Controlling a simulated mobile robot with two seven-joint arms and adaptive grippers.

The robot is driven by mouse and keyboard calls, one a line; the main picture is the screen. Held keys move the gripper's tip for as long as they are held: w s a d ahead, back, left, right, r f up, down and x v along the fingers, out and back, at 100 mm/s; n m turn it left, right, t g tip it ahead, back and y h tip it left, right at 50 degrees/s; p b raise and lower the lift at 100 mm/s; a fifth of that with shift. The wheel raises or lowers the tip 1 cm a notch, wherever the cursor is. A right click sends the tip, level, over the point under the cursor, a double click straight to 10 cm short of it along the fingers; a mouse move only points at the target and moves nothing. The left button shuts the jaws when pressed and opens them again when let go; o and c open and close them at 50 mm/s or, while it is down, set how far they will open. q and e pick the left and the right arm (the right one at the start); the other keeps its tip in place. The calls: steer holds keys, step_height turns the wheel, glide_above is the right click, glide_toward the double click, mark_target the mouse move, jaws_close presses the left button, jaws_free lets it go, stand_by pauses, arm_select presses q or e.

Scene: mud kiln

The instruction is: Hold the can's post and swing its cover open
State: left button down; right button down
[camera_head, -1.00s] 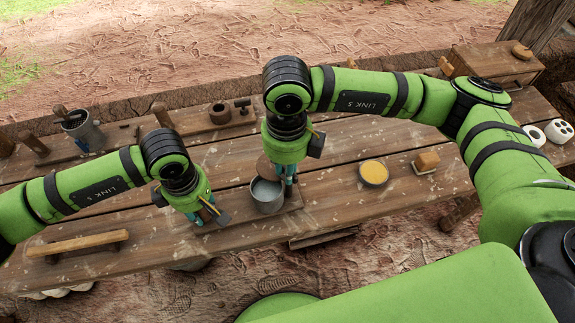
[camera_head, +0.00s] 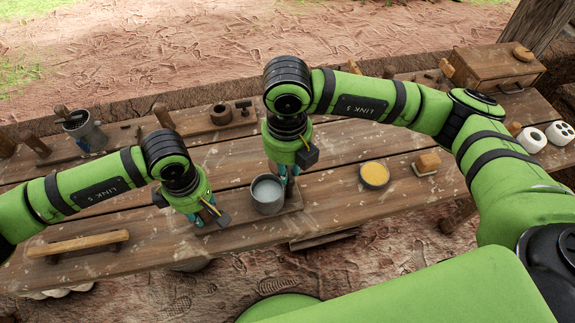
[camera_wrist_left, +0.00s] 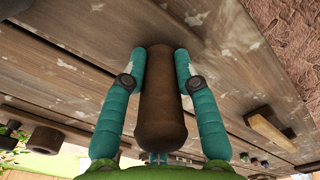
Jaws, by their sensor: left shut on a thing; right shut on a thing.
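The grey can (camera_head: 268,193) stands on a wooden board on the table, its round mouth fully uncovered in the head view. My left gripper (camera_head: 205,216) is left of the can, pointing down. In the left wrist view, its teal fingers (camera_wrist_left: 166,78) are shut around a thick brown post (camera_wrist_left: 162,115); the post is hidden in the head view. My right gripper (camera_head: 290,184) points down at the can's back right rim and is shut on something. That is likely the cover, which I cannot make out behind the gripper and arm.
A yellow-filled bowl (camera_head: 374,175) and a tan block (camera_head: 428,161) lie to the right. A wooden bar (camera_head: 78,244) lies at left front. A metal pail (camera_head: 84,131) stands at back left. A wooden box (camera_head: 495,66) is at back right.

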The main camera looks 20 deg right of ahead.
arm_select(q)
steer(key=shift+d, duration=0.15)
arm_select(e)
steer(key=shift+a, duration=0.2)
steer(key=c, duration=1.3)
jaws_free()
steer(key=shift+o, duration=0.9)
steer(key=shift+d, duration=0.1)
step_height(320, 180, up, 12)
step_height(320, 180, up, 4)
